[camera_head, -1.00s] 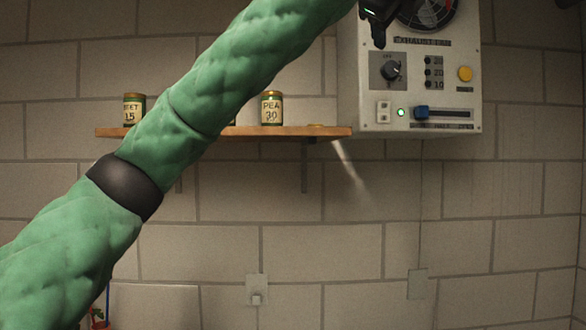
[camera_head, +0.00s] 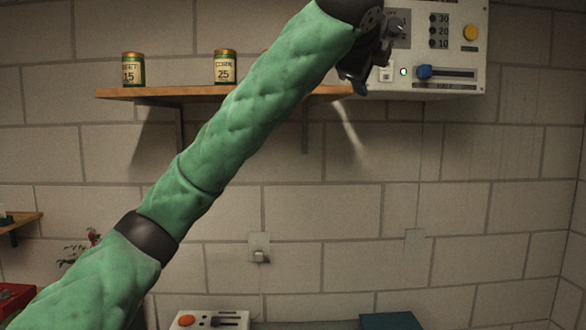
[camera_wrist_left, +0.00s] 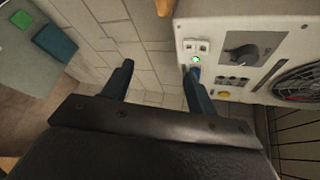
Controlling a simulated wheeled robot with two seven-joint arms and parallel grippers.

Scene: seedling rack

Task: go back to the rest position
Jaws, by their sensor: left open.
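My left gripper (camera_head: 360,80) is dark and sits in front of the lower left edge of the white exhaust fan panel (camera_head: 455,82), at the end of my green arm. In the left wrist view its two fingers (camera_wrist_left: 158,88) are apart with nothing between them but the view of the wall. The right finger overlaps the panel's edge near the blue slider in that view; I cannot tell whether it touches. The panel (camera_wrist_left: 225,25) shows a lit green light (camera_wrist_left: 196,59) and a dark knob (camera_wrist_left: 242,54). My right gripper is not in view.
A wooden shelf (camera_head: 120,94) with seed cans (camera_head: 225,68) runs behind my arm. Below are a white box with an orange button (camera_head: 186,320) and a teal box (camera_head: 390,321). A small shelf (camera_head: 22,221) is at left.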

